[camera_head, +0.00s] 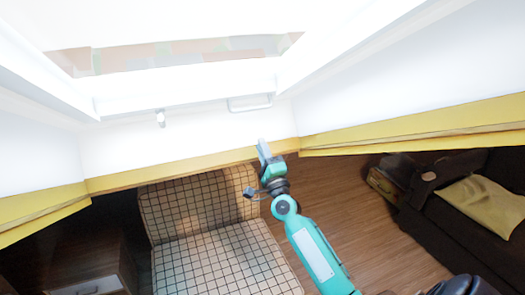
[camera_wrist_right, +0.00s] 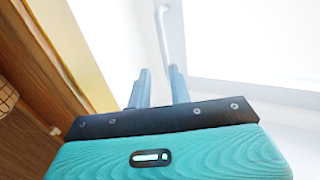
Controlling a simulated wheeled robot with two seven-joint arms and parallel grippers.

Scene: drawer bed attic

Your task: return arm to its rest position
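My right arm reaches up from the bottom of the head view, and its right gripper (camera_head: 263,150) points up toward a white panel below a bright opening. A white bar handle (camera_head: 250,106) is on the panel, above the fingertips in the head view. The handle also shows in the wrist view (camera_wrist_right: 163,32), beyond the fingertips, and looks apart from them. My left gripper is not in view.
A yellow ledge (camera_head: 410,127) runs along the white panels. Below are a checked chair (camera_head: 220,262), a dark cabinet (camera_head: 88,262) at left and a dark sofa (camera_head: 455,215) with a yellow cloth (camera_head: 485,207) at right. Bare wooden floor (camera_head: 345,205) lies between chair and sofa.

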